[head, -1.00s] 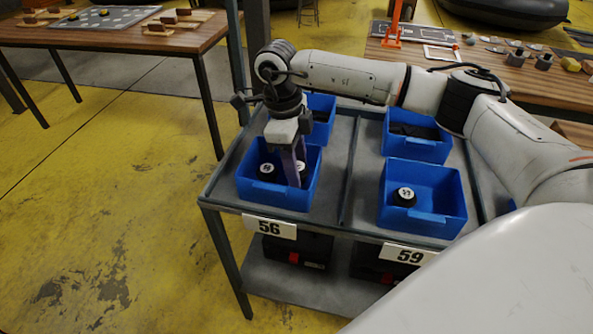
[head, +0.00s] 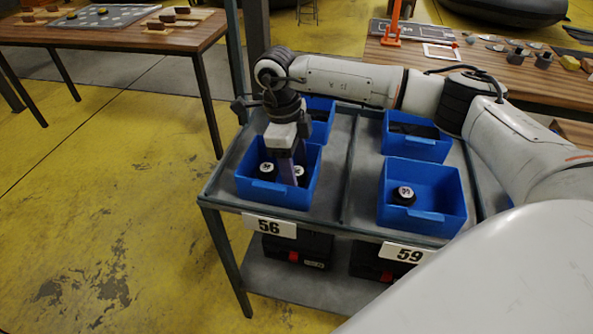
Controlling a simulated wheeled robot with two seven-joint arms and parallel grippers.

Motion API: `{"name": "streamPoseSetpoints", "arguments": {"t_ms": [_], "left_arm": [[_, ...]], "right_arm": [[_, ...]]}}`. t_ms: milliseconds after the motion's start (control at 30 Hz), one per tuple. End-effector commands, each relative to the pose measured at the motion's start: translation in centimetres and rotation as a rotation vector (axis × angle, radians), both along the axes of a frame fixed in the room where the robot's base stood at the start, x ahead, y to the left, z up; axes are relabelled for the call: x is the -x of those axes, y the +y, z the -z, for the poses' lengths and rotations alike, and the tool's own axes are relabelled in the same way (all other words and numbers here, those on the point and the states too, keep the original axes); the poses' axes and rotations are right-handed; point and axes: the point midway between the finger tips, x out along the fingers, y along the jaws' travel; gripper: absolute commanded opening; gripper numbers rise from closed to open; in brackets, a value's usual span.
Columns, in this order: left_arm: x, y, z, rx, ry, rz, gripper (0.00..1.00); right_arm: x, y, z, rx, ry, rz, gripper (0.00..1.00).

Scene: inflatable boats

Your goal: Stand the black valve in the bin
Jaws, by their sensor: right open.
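My right gripper (head: 286,171) reaches down into the front left blue bin (head: 251,193), above the label marked 56. Its jaws are open. Two black valves with white round tops are in that bin. One valve (head: 267,171) stands upright left of the fingers. The other valve (head: 299,173) is right beside the fingers and partly hidden by them; I cannot tell whether they touch it. A third black valve (head: 404,196) stands upright in the front right blue bin (head: 447,205), above the label marked 59. My left gripper is out of view.
Two more blue bins stand behind, one at the back left (head: 324,128) and one at the back right (head: 433,150) with dark contents. The grey cart (head: 349,205) has a raised divider. Wooden tables (head: 130,40) with parts stand at the back left and back right.

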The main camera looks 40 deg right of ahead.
Motion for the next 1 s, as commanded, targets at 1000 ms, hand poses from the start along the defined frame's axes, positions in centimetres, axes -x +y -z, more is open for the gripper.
{"name": "streamPoseSetpoints", "arguments": {"t_ms": [1000], "left_arm": [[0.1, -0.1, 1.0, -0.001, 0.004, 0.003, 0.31]], "right_arm": [[-1.4, 1.2, -11.6, -0.001, -0.001, -0.001, 0.58]]}}
